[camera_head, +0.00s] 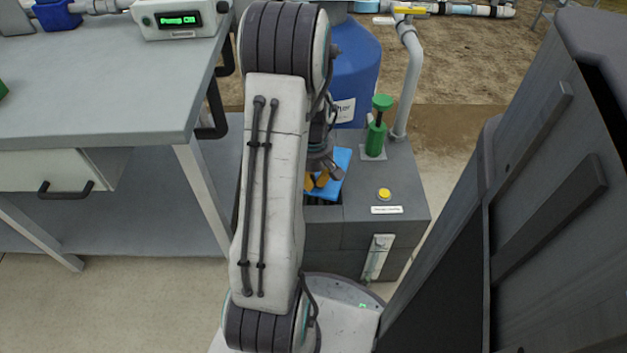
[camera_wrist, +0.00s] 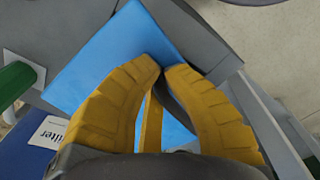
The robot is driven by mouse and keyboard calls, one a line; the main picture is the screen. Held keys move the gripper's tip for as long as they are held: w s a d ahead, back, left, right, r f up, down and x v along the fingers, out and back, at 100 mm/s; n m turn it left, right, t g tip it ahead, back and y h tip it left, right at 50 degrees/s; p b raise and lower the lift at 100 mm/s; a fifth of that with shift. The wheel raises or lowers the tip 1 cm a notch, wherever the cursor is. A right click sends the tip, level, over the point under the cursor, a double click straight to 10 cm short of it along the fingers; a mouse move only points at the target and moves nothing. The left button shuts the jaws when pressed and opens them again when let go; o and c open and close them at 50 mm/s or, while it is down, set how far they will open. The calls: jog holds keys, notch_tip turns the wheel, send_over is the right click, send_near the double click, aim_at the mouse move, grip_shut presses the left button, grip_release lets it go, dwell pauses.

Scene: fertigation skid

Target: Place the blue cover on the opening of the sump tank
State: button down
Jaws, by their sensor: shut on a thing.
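The blue cover (camera_head: 341,164) is a flat square plate, and it also shows in the wrist view (camera_wrist: 107,55). My gripper (camera_head: 318,181) has yellow fingers, which show large in the wrist view (camera_wrist: 163,72). The fingers are shut on the cover, on a part hidden between them. The sump tank (camera_head: 385,217) is a grey box with the cover above its top. A dark part of its opening (camera_head: 322,200) shows just below the cover's near edge. My arm hides the tank's left side. I cannot tell whether the cover touches the tank.
A green hand pump (camera_head: 377,130) and a yellow button (camera_head: 384,193) stand on the tank top, right of the cover. A blue filter vessel (camera_head: 356,75) stands behind. A grey bench (camera_head: 100,90) is at left and a dark cabinet (camera_head: 540,200) at right.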

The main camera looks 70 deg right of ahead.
jog(key=shift+d+f, duration=0.15)
jog(key=shift+d, duration=0.05)
notch_tip(320, 180, down, 6)
jog(key=b, duration=0.5)
jog(key=shift+f+b, duration=0.25)
jog(key=shift+b, duration=0.05)
jog(key=shift+f, duration=0.2)
dwell(0.4)
jog(key=c, duration=1.3)
grip_release()
jog(key=shift+c, duration=0.2)
jog(key=shift+r, duration=0.1)
